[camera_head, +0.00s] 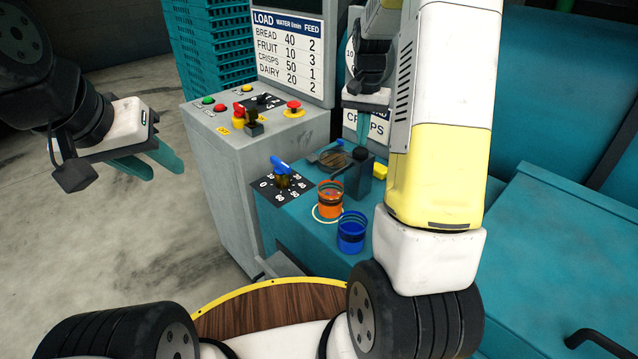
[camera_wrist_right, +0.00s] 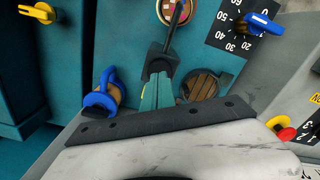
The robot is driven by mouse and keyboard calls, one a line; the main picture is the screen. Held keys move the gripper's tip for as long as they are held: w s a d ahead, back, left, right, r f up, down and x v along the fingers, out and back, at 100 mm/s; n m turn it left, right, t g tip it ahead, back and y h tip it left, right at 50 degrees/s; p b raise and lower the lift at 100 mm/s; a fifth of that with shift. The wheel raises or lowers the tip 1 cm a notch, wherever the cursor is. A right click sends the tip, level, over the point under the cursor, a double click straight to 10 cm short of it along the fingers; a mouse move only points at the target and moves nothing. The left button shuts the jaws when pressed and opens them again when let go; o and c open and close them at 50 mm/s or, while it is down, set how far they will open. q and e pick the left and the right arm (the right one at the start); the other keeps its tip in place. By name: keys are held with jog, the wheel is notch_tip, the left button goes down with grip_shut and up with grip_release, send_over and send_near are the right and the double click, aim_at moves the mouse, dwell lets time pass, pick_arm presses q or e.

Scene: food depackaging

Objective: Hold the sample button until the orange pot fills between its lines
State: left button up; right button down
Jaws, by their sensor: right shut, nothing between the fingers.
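The orange pot (camera_head: 330,203), with dark bands around it, stands upright on a white ring on the teal bench. Its open top shows at the upper edge of the right wrist view (camera_wrist_right: 172,9), with a dark spout reaching over it; its fill level is unclear. The dark sampling post (camera_head: 358,178) stands behind it with a black button (camera_head: 359,154) on top. My right gripper (camera_head: 361,143) is shut and empty, pointing down at the button. Its fingertips (camera_wrist_right: 158,80) meet the post's top; contact or pressing cannot be told. My left gripper (camera_head: 152,165) is open and empty, left of the grey cabinet.
A blue pot (camera_head: 351,234) stands in front of the orange pot. A blue dial knob (camera_head: 282,168) is to the left, and a round wooden-looking cover (camera_head: 333,160) is beside the post. The grey cabinet (camera_head: 235,165) carries several buttons and knobs, with a load sign (camera_head: 288,50) behind.

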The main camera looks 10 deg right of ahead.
jog(key=shift+f, duration=0.2)
dwell(0.5)
jog(key=shift+f, duration=1.05)
notch_tip(320, 180, up, 6)
jog(key=shift+f, duration=0.1)
dwell(0.5)
jog(key=shift+a+r, duration=0.1)
jog(key=shift+r, duration=0.2)
jog(key=s+a+r+n+t+y, duration=0.1)
jog(key=s+a+r+n+t, duration=0.2)
jog(key=s+a+r, duration=0.55)
jog(key=s+a+r+n+t+y, duration=0.1)
jog(key=s+a+n+t, duration=0.2)
jog(key=s, duration=1.2)
jog(key=shift+s+a, duration=0.2)
jog(key=shift+a, duration=0.55)
